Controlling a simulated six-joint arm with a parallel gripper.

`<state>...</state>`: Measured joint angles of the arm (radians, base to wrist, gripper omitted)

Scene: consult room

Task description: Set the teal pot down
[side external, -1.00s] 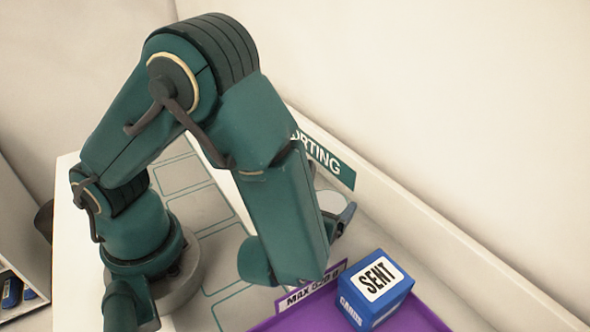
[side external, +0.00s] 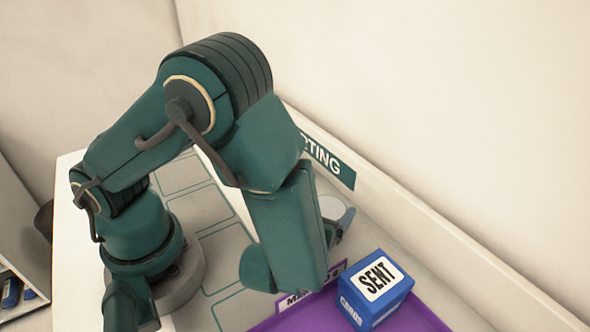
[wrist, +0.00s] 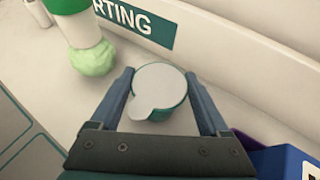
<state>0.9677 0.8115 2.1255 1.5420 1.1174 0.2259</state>
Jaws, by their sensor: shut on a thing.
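The teal pot (wrist: 161,112) has a pale grey peel-back lid with a tab and a teal side. In the wrist view it sits between the two fingers of my gripper (wrist: 158,78), which is shut on it. In the side view only its pale top (side external: 332,207) shows beside a grey-blue finger of my gripper (side external: 343,223); my forearm hides the rest. The pot looks upright over the pale counter (side external: 222,284). I cannot tell whether its base touches the counter.
A purple tray (side external: 415,316) holds a blue box (side external: 376,291) marked SENT, right of my gripper. A sorting sign (side external: 330,165) is on the back ledge. A pale green lump (wrist: 92,60) under a white and green container (wrist: 72,15) stands left in the wrist view. Outlined counter spaces are clear.

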